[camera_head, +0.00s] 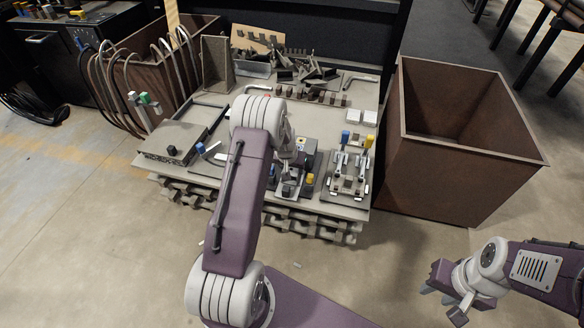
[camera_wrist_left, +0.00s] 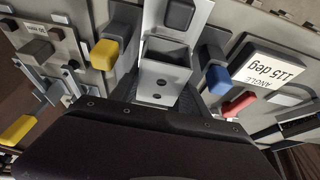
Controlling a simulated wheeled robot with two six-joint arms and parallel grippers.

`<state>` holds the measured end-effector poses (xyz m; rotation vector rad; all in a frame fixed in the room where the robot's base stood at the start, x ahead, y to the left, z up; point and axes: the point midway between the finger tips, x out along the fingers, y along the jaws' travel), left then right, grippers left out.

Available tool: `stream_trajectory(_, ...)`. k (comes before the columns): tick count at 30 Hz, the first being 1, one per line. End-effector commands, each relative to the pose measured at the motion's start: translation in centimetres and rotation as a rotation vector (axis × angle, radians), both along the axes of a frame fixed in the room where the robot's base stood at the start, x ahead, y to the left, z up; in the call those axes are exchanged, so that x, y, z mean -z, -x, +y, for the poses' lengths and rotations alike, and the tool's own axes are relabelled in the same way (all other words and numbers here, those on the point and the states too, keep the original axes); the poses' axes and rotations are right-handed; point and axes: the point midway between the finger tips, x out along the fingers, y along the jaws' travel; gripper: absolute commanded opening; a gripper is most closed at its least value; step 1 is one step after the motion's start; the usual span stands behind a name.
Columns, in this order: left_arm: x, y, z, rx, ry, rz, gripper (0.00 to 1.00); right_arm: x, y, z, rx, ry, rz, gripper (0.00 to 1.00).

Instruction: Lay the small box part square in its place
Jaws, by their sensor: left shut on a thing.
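The small box part (camera_wrist_left: 166,76) is a grey metal piece with an open top and two holes in its front face. It shows in the left wrist view, between the dark fingers of my left gripper (camera_wrist_left: 165,92), which is shut on it. In the head view my left gripper (camera_head: 299,160) is over a dark fixture (camera_head: 291,189) with yellow and blue knobs. The arm hides part of this, and I cannot tell whether the part touches the fixture. My right gripper (camera_head: 446,291) is open and empty, off the table at the lower right.
Another fixture (camera_head: 350,174) with blue and yellow handles stands just right. An angle sign (camera_wrist_left: 274,70) and red and blue knobs show in the wrist view. Loose dark parts (camera_head: 300,70) lie at the table's back. A big brown bin (camera_head: 465,178) stands right of the table.

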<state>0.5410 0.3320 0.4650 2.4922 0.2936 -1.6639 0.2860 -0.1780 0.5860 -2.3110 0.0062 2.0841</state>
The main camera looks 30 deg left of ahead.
Motion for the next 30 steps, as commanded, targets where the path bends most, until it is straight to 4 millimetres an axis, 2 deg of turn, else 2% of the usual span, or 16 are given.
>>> stream_trajectory(18,1.3,0.0,0.0,0.0,0.0,-0.001,0.05,1.0,0.0,0.0,0.0,0.0,0.0,0.36)
stream_trajectory(30,1.2,0.0,0.0,0.0,0.0,-0.001,0.05,0.9,0.0,0.0,0.0,0.0,0.0,0.36)
